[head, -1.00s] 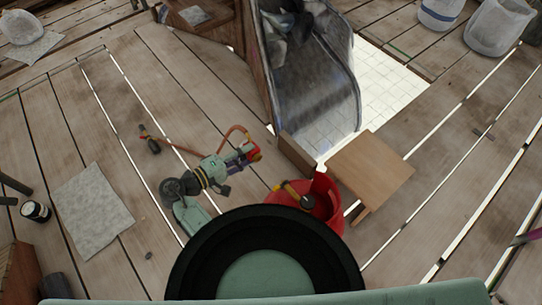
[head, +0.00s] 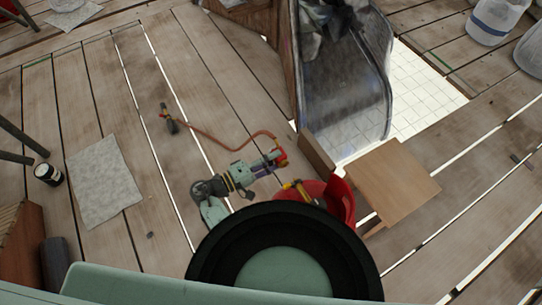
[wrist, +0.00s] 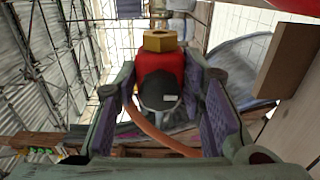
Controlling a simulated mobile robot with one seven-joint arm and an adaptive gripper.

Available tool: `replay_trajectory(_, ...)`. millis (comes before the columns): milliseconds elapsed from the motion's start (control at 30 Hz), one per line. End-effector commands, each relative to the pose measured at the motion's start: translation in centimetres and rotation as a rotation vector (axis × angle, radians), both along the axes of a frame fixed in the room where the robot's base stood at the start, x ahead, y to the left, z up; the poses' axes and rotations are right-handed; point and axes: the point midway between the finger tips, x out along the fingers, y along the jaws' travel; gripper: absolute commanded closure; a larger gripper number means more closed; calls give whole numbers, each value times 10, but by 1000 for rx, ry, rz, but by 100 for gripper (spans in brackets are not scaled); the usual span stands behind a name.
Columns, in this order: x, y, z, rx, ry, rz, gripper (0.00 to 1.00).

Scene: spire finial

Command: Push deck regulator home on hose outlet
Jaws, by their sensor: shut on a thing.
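I cannot tell for certain which part is the hose outlet.
A red container (head: 341,200) with a yellow-and-black piece (head: 298,190) stands close right of my gripper, partly hidden by my body. Planks left of the gripper are mostly clear, with a grey mat (head: 102,182).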

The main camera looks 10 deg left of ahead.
Motion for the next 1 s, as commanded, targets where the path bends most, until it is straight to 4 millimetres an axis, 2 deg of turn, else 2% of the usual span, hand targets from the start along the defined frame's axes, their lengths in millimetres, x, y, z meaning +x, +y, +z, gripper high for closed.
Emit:
replay_trajectory(300,-25,-18,2,-2,1,0,88)
replay_trajectory(500,-35,-25,2,-1,-1,0,88)
replay_trajectory(1000,-38,-28,1,0,-1,0,88)
